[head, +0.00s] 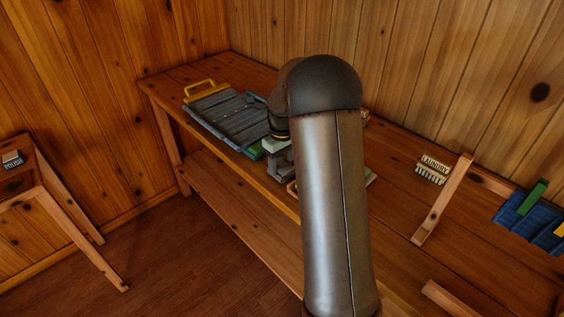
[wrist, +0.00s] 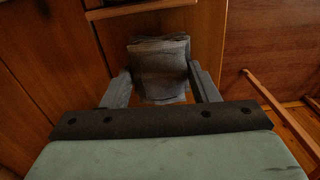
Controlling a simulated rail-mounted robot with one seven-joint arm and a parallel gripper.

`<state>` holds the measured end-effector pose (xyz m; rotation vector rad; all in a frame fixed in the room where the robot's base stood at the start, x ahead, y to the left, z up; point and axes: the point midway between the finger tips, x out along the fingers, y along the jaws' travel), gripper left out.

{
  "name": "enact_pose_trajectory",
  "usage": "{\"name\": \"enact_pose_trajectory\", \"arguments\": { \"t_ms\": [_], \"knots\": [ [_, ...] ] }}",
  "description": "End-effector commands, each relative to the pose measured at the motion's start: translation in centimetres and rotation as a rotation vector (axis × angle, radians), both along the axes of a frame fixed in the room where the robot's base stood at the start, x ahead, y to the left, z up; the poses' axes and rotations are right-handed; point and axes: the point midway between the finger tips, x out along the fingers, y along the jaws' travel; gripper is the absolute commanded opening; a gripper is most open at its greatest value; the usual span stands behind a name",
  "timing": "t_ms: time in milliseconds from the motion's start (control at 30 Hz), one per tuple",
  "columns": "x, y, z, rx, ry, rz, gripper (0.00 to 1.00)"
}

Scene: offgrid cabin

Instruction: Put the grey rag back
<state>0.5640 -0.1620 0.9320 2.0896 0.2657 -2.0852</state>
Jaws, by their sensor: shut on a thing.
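The grey rag (wrist: 160,62) shows in the wrist view as a folded dark grey bundle. It sits between the two fingers of my gripper (wrist: 160,84), which is shut on it. In the head view my gripper (head: 279,166) is at the bench's front edge, right of the slatted grey tray. My arm hides much of that spot, and I cannot make out the rag there. A small LAUNDRY sign (head: 435,163) stands on the right part of the bench, and a POLISH sign (head: 13,160) on the side table at the left.
The wooden bench (head: 395,150) runs along the wall. The slatted grey tray (head: 228,118) with a yellow handle lies at its left end. Wooden strips (head: 442,200) and a blue slatted thing (head: 528,222) with green and yellow parts lie at the right. A side table (head: 40,185) stands left.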

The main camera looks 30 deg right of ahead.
Motion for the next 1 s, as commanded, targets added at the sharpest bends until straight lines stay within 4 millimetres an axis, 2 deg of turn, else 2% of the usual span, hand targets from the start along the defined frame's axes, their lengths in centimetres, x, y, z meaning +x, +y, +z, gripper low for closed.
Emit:
{"name": "enact_pose_trajectory", "arguments": {
  "t_ms": [700, 733, 800, 1000],
  "knots": [
    [0.0, 0.0, -0.56, 0.0, 0.0, 0.0, 0.22],
    [0.0, 0.0, -0.52, 0.0, 0.0, 0.0, 0.6],
    [0.0, 0.0, -0.5, 0.0, 0.0, 0.0, 0.79],
    [0.0, 0.0, -0.5, 0.0, 0.0, 0.0, 0.8]
  ]
}}
